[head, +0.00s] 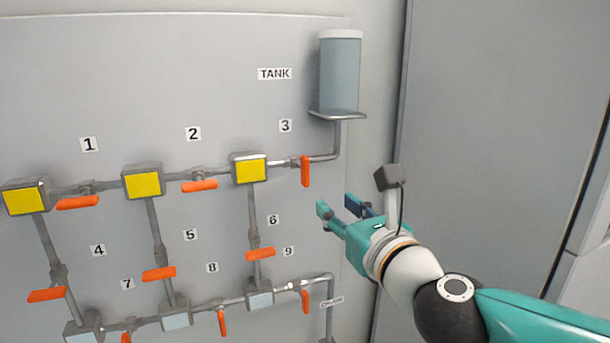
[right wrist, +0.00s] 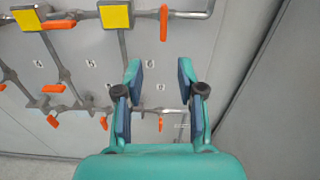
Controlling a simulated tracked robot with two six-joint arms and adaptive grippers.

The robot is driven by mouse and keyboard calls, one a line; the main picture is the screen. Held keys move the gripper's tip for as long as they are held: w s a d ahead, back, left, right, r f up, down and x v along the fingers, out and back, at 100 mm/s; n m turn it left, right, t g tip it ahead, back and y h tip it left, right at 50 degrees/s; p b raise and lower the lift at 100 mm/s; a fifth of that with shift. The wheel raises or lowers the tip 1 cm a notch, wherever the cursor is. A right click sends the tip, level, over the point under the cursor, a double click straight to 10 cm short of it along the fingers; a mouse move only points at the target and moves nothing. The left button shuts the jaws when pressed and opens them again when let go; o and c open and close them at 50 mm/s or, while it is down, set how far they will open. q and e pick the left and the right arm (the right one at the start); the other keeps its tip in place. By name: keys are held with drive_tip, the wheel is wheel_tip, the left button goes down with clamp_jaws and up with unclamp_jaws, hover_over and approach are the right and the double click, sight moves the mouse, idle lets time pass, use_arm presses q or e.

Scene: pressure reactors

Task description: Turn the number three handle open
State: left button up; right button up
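The number three handle (head: 305,171) is an orange lever under the label 3 (head: 285,126), on the pipe between a yellow-faced block (head: 249,169) and the tank (head: 340,75). It hangs vertically, across its pipe. It also shows upright in the right wrist view (right wrist: 163,23). My right gripper (head: 340,206) is to the right of and a little below the handle, apart from it. In the right wrist view its fingers (right wrist: 160,85) are spread with nothing between them. My left gripper is in neither view.
Other orange handles sit nearby: number two (head: 199,186) to the left, number six (head: 260,254) below, and number nine (head: 305,301) lower down. The tank's bracket (head: 338,115) juts out above the number three handle. The wall right of the panel (head: 480,150) is bare.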

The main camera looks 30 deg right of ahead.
sight(308, 171)
drive_tip(key=shift+m, duration=0.3)
drive_tip(key=x, duration=1.1)
drive_tip(key=r+x, duration=0.1)
drive_tip(key=x, duration=0.4)
drive_tip(key=shift+w+d, duration=0.1)
drive_tip(key=shift+d, duration=0.25)
